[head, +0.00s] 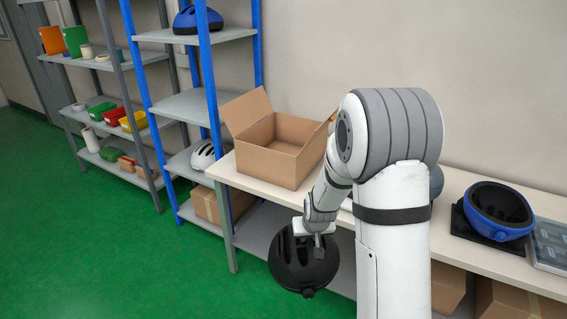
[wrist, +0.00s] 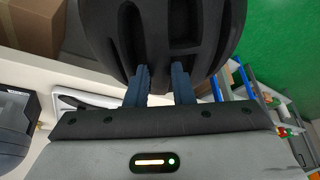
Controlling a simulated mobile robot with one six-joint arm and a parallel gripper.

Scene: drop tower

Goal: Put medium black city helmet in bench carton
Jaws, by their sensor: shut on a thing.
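A black vented helmet (head: 303,262) hangs from my gripper (head: 315,236), in front of the bench's front edge and below its top. In the wrist view the black helmet (wrist: 165,30) fills the upper middle, and the two blue-grey fingers of my gripper (wrist: 160,82) are shut on its edge. The open cardboard carton (head: 272,158) stands on the bench (head: 240,180), left of my arm, with its flaps up. The carton is behind and above the helmet in the head view. The carton's floor is mostly hidden, and I see nothing in it.
A blue helmet (head: 499,207) sits upturned on a black stand at the bench's right. The blue-posted rack (head: 190,105) left of the carton holds a blue helmet (head: 198,18) and a white helmet (head: 204,154). Closed cartons (head: 447,287) lie under the bench. Green floor is clear at left.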

